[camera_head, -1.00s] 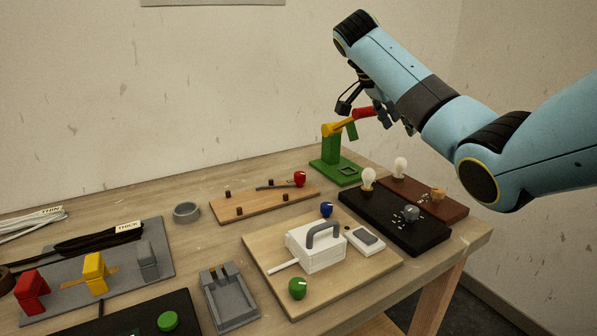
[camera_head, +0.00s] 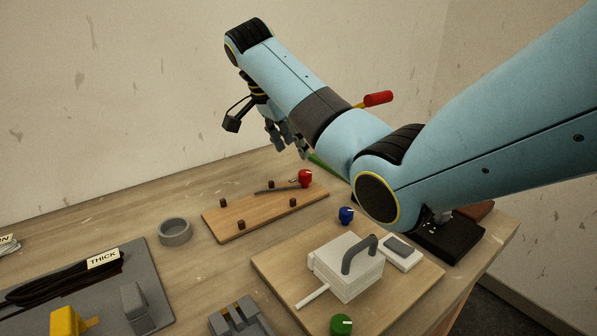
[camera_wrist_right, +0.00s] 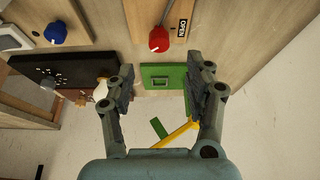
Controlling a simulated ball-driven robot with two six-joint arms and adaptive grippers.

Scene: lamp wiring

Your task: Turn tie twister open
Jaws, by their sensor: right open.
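No part reads as "tie twister" by label. A red knob (camera_head: 305,178) with a grey rod sits at the right end of a wooden board (camera_head: 240,227) with dark pegs. In the right wrist view the red knob (camera_wrist_right: 159,39) is ahead of the fingers, beside an "OPEN" label (camera_wrist_right: 182,28). My right gripper (camera_head: 286,141) is open and empty, above and behind the board, apart from the knob. In its wrist view, the gripper (camera_wrist_right: 162,80) has a green base (camera_wrist_right: 164,70) showing between the fingers. My left gripper is out of view.
A red handle (camera_head: 378,99) shows behind my right arm, which mostly hides its green stand. A white box (camera_head: 350,272) with a grey handle, a blue knob (camera_head: 346,215) and a green knob (camera_head: 341,324) stand in front. A grey ring (camera_head: 174,231) is left of the board.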

